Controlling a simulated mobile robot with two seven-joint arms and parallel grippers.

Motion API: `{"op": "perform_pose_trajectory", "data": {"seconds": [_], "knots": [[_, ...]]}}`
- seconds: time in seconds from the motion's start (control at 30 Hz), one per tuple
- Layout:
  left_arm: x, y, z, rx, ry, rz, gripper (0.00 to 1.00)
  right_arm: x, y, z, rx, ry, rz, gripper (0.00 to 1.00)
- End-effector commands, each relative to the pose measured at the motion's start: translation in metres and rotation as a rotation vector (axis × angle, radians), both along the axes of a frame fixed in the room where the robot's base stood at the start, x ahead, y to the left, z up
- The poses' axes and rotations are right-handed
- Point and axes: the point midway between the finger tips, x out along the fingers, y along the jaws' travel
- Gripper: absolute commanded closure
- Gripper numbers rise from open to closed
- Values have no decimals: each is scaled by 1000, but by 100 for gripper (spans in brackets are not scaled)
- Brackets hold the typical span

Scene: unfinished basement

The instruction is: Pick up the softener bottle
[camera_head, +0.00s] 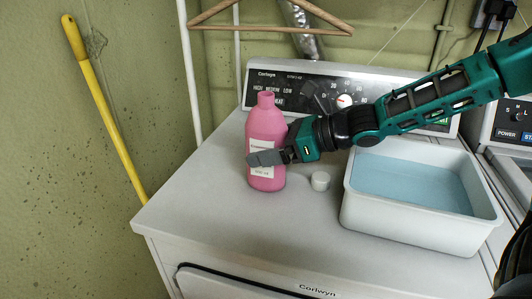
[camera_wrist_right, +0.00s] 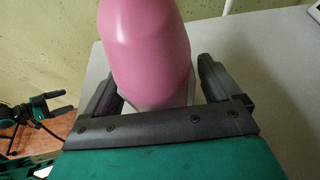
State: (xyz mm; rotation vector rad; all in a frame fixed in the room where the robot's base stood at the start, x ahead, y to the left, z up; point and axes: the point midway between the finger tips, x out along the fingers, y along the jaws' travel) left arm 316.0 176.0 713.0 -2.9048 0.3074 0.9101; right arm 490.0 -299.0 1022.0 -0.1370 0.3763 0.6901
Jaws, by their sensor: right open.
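The softener bottle (camera_head: 265,130) is pink with a white label and stands upright on the white dryer top. Its open neck shows no cap. My right gripper (camera_head: 262,158) comes in from the right at the height of the label. In the right wrist view the bottle (camera_wrist_right: 147,50) rises between the two dark fingers of the gripper (camera_wrist_right: 160,90), one on each side, and the jaws are open. Whether a finger touches the bottle I cannot tell.
A small white cap (camera_head: 321,181) lies right of the bottle. A white basin (camera_head: 400,217) of bluish liquid stands on the right under my right arm. The dryer's control panel (camera_head: 315,92) is behind. A yellow pole (camera_head: 108,120) leans at the left. The dryer top's front left is clear.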

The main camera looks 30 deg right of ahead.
Motion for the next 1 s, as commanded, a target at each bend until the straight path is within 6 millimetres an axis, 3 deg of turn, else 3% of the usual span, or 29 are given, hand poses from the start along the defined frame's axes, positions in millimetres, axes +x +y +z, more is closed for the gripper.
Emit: {"op": "perform_pose_trajectory", "data": {"seconds": [0.2, 0.9, 1.0], "knots": [[2, -1, 3, -2, -7, -1, 0, 0, 0, 0, -1, -1, 0, 10], [0, 0, 2, -1, -5, 0, 0, 0, 0, 0, 0, 0, 0, 77], [0, 0, 2, -1, -5, 0, 0, 1, 0, 2, 2, -4, 0, 82]]}}
